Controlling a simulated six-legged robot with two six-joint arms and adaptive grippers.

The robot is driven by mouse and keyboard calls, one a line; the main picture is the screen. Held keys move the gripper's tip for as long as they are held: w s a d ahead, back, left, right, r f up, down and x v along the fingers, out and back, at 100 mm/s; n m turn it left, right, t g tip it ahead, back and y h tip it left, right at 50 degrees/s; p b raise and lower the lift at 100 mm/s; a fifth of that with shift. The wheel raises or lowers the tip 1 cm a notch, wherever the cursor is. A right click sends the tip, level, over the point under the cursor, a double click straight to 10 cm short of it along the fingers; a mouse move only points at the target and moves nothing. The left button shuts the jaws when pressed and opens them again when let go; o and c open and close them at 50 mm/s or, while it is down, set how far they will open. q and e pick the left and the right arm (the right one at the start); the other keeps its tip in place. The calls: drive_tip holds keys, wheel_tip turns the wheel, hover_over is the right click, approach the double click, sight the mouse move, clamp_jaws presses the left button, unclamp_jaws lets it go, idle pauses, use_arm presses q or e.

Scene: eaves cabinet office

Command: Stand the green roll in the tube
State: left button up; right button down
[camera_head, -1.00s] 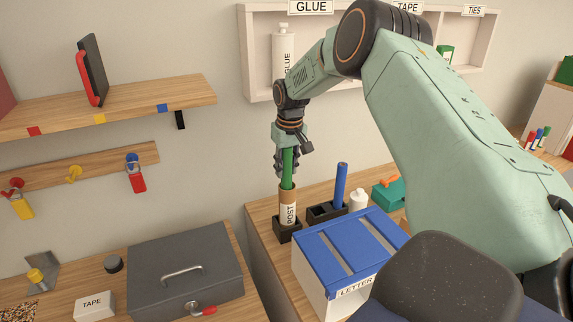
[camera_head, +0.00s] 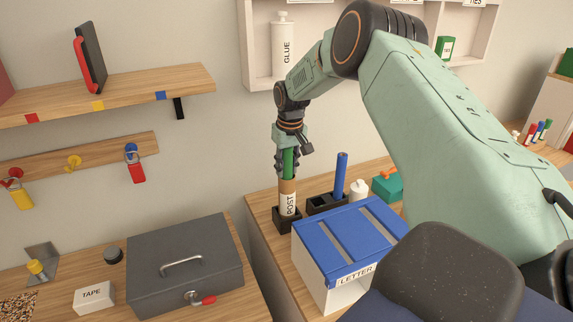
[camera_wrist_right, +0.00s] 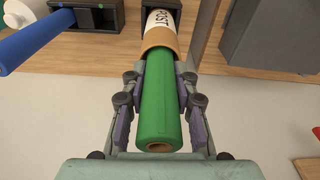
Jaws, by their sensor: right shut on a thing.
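The green roll (camera_head: 289,163) stands upright with its lower part inside the tube labelled POST (camera_head: 288,203). The tube is brown with a white label and stands in a black holder (camera_head: 287,222) on the wooden desk. My right gripper (camera_head: 288,165) is shut on the green roll just above the tube's rim. In the right wrist view the green roll (camera_wrist_right: 160,110) lies between both fingers, and its far end enters the open mouth of the tube (camera_wrist_right: 160,35). How deep the roll reaches inside is hidden. My left gripper is not in view.
A blue roll (camera_head: 341,176) stands in a black holder (camera_head: 325,205) right of the tube. A white bottle (camera_head: 358,190) and the blue-topped LETTER box (camera_head: 350,235) are close by. A grey metal box (camera_head: 185,265) lies on the left bench. The shelf (camera_head: 110,95) is above it.

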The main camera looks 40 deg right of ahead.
drive_tip(key=shift+f, duration=0.2)
drive_tip(key=c, duration=1.4)
unclamp_jaws()
drive_tip(key=o, duration=0.4)
drive_tip(key=shift+w, duration=0.15)
drive_tip(key=shift+o, duration=0.2)
drive_tip(key=shift+o, duration=0.5)
drive_tip(key=o, duration=0.3)
